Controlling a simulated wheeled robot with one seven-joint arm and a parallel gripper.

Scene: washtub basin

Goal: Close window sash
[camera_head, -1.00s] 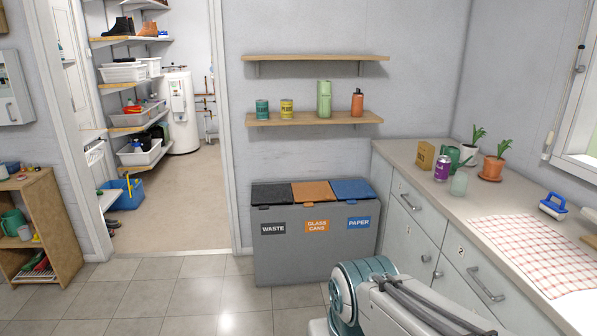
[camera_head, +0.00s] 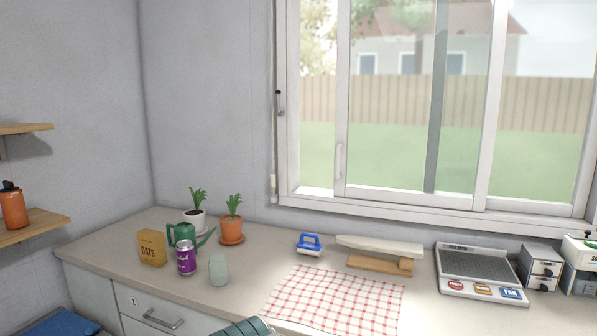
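A white-framed sliding window (camera_head: 430,212) is in the wall above the counter. Its front sash (camera_head: 342,100) has a small upright handle (camera_head: 339,160) on its left stile. A gap stands between this stile and the left jamb, so the sash is partly open. The grey stile of another pane (camera_head: 436,110) shows behind the front sash's glass. My gripper is not in view; only a teal ringed part of my arm shows at the bottom edge.
The counter (camera_head: 240,270) below holds a checked cloth (camera_head: 335,298), a blue-handled brush (camera_head: 309,244), a small board (camera_head: 380,264), a grey tray-like unit (camera_head: 478,270), two potted plants, a watering can (camera_head: 183,237), an oats box (camera_head: 152,247) and a purple can (camera_head: 186,258).

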